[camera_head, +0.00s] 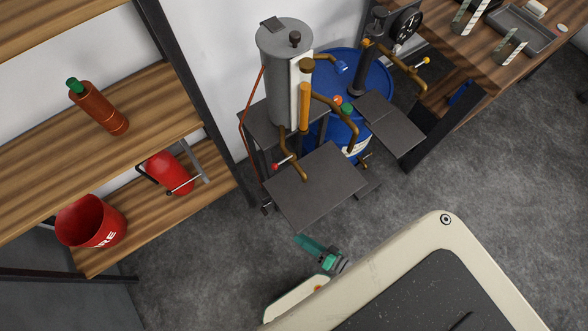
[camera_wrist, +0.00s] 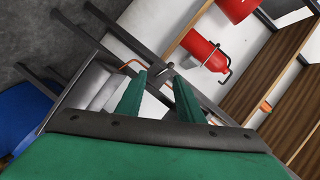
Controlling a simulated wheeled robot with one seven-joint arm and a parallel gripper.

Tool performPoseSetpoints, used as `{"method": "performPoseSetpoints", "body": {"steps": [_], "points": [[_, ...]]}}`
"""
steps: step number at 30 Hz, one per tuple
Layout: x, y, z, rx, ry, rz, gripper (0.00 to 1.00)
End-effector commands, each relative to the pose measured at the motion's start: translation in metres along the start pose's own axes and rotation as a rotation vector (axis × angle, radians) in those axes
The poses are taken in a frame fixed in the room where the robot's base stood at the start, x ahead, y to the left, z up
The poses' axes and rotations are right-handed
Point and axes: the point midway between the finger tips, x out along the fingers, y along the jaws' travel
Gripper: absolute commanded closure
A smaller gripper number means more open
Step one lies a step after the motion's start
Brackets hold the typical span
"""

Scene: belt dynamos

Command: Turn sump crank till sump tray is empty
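A machine with an upright grey cylinder (camera_head: 285,80), brass pipes and flat dark plates (camera_head: 316,185) stands by the wall. A small lever with a red knob (camera_head: 276,165) sits low on its front; a yellow-knobbed brass handle (camera_head: 410,72) is at its right. I cannot tell which part is the sump crank, nor make out the sump tray or its contents. My green gripper (camera_head: 304,242) is below the front plate, near its lower edge. In the wrist view its two fingers (camera_wrist: 160,76) are apart with nothing between them. A grey metal frame lies beyond them.
A blue drum (camera_head: 368,72) stands behind the machine. A wooden shelf at left holds a red-brown bottle (camera_head: 98,108), a red extinguisher (camera_head: 168,172) and a red bucket (camera_head: 90,222). A workbench (camera_head: 478,72) is at right.

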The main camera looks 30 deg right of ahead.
Motion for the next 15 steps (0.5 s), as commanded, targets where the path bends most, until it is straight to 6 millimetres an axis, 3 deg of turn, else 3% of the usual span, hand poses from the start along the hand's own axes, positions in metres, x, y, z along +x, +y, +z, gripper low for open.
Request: {"method": "performPoseSetpoints", "body": {"steps": [6, 15], "points": [[-0.017, 0.003, 0.002, 0.000, -0.002, 0.001, 0.66], [-0.019, 0.004, 0.002, 0.000, -0.001, 0.000, 0.66]]}}
